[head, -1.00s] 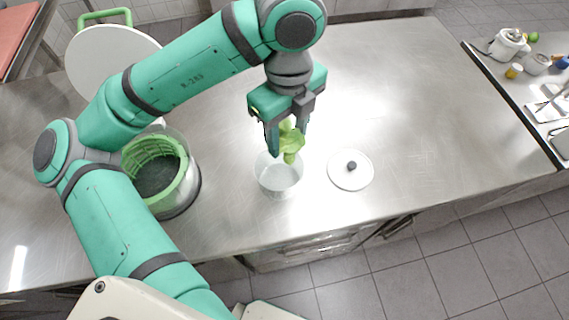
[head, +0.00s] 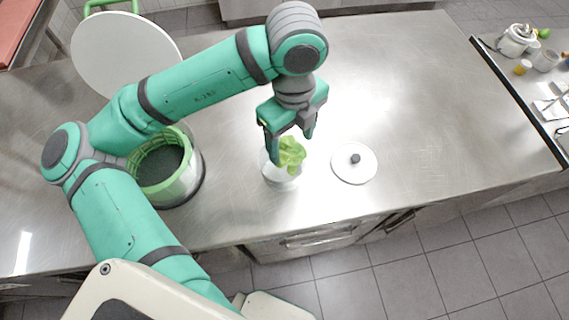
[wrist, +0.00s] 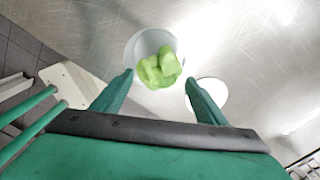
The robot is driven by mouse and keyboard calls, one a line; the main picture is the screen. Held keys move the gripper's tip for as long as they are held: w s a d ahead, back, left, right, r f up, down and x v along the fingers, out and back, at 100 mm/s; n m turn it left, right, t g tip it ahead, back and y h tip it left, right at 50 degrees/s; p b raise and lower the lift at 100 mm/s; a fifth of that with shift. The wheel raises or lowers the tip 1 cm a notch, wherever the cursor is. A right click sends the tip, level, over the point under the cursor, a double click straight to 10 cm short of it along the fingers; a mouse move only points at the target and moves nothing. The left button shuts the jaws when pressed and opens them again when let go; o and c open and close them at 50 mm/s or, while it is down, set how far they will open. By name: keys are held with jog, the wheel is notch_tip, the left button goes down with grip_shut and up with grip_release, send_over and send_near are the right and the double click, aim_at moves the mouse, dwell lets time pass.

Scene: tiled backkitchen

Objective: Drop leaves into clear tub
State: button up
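My gripper (head: 291,149) is open above the clear tub (head: 282,183), its two fingers spread apart. The bright green leaves (head: 291,155) are just below the fingertips, over the tub's mouth and hiding part of its rim. In the wrist view the leaves (wrist: 158,69) show beyond the open finger gap, in front of the round pale tub (wrist: 135,46). I cannot tell whether they are in mid-fall or touching the tub.
A white lid (head: 355,172) with a dark knob lies right of the tub. A spinner bowl with a green basket (head: 176,189) stands left, below a large white disc (head: 125,55). The steel counter (head: 430,110) is clear to the right.

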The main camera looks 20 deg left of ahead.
jog(key=shift+r, duration=0.1)
notch_tip(320, 180, up, 11)
dwell(0.7)
jog(key=shift+f, duration=0.2)
